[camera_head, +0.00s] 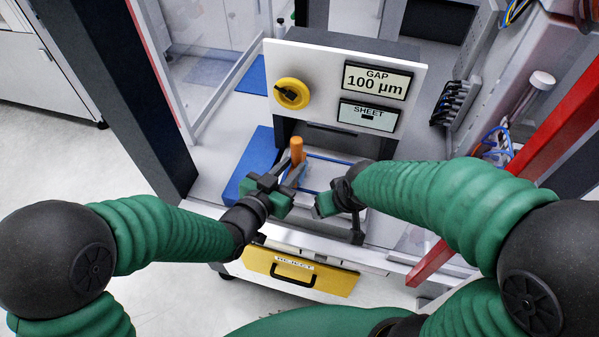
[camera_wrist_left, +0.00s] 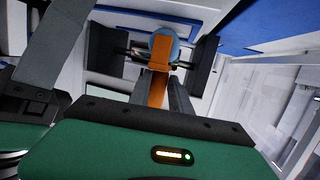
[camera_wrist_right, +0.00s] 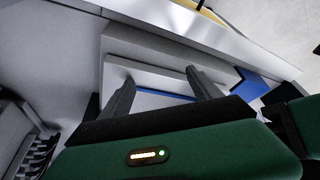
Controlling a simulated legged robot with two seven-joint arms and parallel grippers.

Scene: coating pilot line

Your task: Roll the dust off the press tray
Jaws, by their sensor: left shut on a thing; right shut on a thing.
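The press tray (camera_head: 325,172) is a pale plate with a blue border line, below the press panel in the head view. The roller's orange handle (camera_head: 297,150) stands up beside it, and in the left wrist view the handle (camera_wrist_left: 158,88) leads to a rounded bluish end. My left gripper (camera_head: 284,183) is shut on the roller, at the tray's left side. My right gripper (camera_head: 332,196) is at the tray's near right. In the right wrist view its fingers stand apart across the tray (camera_wrist_right: 150,83), shut on it. The arms hide much of the tray, and dust cannot be made out.
A yellow drawer (camera_head: 320,280) marked REJECT is below. A red bar (camera_head: 520,150) slants along the right, and a dark post (camera_head: 125,100) stands left.

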